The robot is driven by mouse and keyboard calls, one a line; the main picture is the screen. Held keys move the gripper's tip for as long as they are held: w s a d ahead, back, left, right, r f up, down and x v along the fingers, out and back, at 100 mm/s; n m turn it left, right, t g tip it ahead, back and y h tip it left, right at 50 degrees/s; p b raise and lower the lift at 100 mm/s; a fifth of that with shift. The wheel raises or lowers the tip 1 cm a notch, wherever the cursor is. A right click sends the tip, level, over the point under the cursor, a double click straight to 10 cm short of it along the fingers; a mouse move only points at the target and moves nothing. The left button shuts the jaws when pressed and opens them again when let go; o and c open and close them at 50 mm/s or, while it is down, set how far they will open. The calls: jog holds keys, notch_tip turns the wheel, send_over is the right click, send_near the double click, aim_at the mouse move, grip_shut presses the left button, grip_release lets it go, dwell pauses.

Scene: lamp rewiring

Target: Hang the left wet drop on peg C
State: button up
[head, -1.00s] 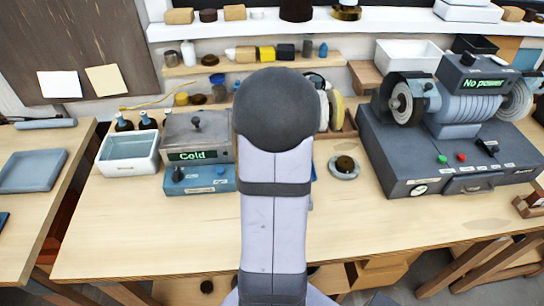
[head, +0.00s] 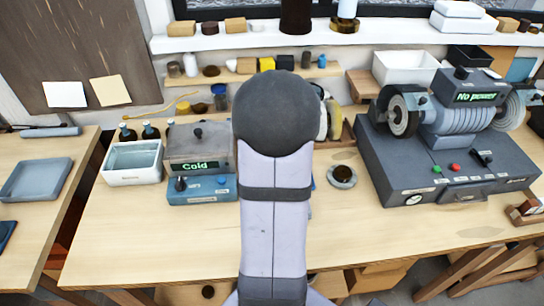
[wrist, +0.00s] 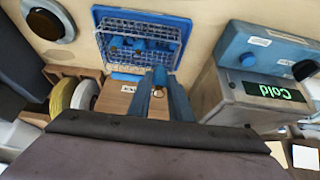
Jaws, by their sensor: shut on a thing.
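My gripper (wrist: 159,97) shows in the wrist view with its two blue-grey fingers close together. It is shut on a small blue drop (wrist: 160,76) with a brass ring, held near the front edge of a wire basket. Which drop this is, left or right, I cannot tell. The wire basket (wrist: 170,30) stands on a blue tray and holds several blue pieces with brass ends. A wooden block (wrist: 118,98) with a partly hidden label lies beside the fingers. Peg C cannot be made out. In the head view my own arm hides the gripper and the basket.
A heater box (head: 200,188) reading "Cold" and a white tub (head: 132,162) stand left of my arm. A round dish (head: 342,176) and a grey polishing machine (head: 450,170) reading "No power" stand to the right. The front of the bench (head: 160,245) is clear.

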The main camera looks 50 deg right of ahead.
jog(key=w+d+r, duration=0.2)
jog(key=w+r, duration=0.2)
jog(key=w, duration=0.2)
jog(key=shift+w+r+t+h, duration=0.15)
jog(key=shift+t+h, duration=0.25)
jog(key=shift+w+d, duration=0.2)
jog(key=shift+d, duration=0.05)
jog(key=shift+w+d+f+p, duration=0.15)
jog(key=shift+w+d+f, duration=0.1)
jog(key=shift+w+d, duration=0.55)
jog(key=shift+w+d+f+p, duration=0.15)
jog(key=shift+w+d+f, duration=0.05)
jog(key=shift+w+d, duration=0.55)
jog(key=shift+w+d+f+p, duration=0.15)
jog(key=shift+w+d+f, duration=0.1)
jog(key=shift+w+d, duration=0.55)
jog(key=shift+d+r, duration=0.1)
jog(key=shift+r, duration=0.05)
jog(key=o, duration=0.8)
jog(key=shift+w, duration=0.1)
jog(key=shift+r, duration=0.15)
